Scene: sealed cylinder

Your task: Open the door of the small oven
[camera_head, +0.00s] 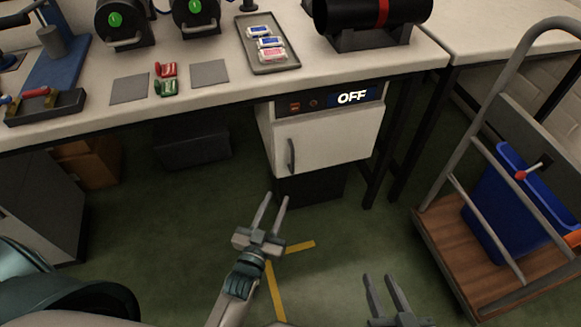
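The small oven (336,140) is a white box under the bench, with a panel reading "OFF" along its top. Its door looks shut, and a dark vertical handle (291,156) sits at the door's left side. My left gripper (273,204) is open and empty, below and a little left of the handle, apart from it in the picture. My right gripper (382,281) is open and empty near the bottom edge, lower and to the right of the oven. Nothing hides the door front.
The workbench (215,92) overhangs the oven and carries a tray (268,58) with small packs and a black cylinder (365,14) with a red band. A cart (445,235) with a blue bin (510,205) stands at right. Green floor before the oven is clear.

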